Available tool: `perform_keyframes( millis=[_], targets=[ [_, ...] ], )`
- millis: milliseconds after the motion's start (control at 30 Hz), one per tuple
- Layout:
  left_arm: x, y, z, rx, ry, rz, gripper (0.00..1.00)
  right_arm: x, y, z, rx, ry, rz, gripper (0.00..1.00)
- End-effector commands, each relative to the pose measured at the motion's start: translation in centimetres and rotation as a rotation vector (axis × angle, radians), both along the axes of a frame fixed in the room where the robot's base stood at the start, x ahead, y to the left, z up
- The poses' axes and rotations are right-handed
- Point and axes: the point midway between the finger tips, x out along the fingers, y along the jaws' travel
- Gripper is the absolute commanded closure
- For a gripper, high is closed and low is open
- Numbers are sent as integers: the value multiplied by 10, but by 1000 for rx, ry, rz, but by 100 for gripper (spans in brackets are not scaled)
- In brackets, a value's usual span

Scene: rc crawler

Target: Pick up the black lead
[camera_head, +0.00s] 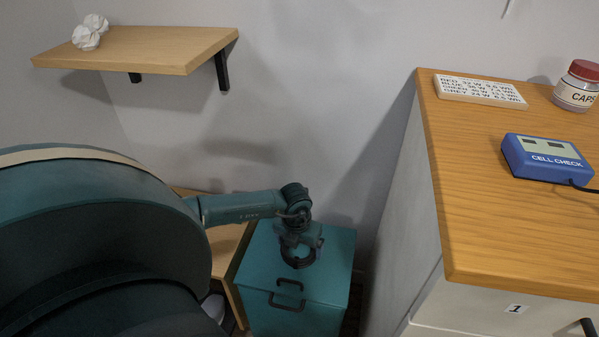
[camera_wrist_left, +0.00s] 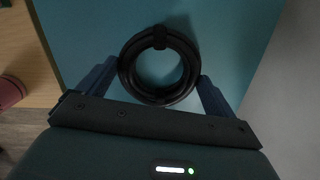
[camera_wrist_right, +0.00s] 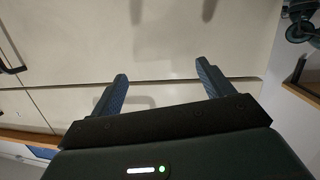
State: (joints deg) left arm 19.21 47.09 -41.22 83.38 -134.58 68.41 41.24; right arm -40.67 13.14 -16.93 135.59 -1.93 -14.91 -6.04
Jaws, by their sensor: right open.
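The black lead (camera_head: 298,262) is a coiled ring with a tie at its top edge. It is over the lid of the teal box (camera_head: 335,262), and I cannot tell whether it touches the lid. My left gripper (camera_head: 301,248) has its two fingers on opposite sides of the coil, touching it. The left wrist view shows the lead (camera_wrist_left: 159,37) between the fingertips of the left gripper (camera_wrist_left: 157,72). My right gripper (camera_wrist_right: 162,82) is open and empty in front of pale cabinet fronts; it is out of the head view.
A wooden-topped cabinet (camera_head: 470,230) stands at the right, bearing a blue cell checker (camera_head: 545,158), a label board (camera_head: 480,90) and a red-capped jar (camera_head: 577,88). A wall shelf (camera_head: 150,48) with white crumpled items (camera_head: 88,35) is at the upper left.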

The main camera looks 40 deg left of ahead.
Motion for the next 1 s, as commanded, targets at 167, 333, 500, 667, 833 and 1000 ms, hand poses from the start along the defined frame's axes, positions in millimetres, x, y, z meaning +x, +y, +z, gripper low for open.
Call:
perform_keyframes(
  millis=[167,333,500,667,833,1000],
  targets=[
    [0,0,0,0,0,0,27,0,0,0,0,1,0,20],
    [0,0,1,0,-1,1,35,0,0,0,0,1,0,20],
    [0,0,3,0,-1,0,35,0,0,1,0,2,0,20],
    [1,0,25,0,-3,0,35,-2,-1,4,1,45,-3,20],
    [1,1,61,1,-4,-1,35,-7,-3,4,-3,125,-8,20],
    [1,0,88,1,-3,-1,35,-10,-4,6,6,155,-13,20]
  ],
)
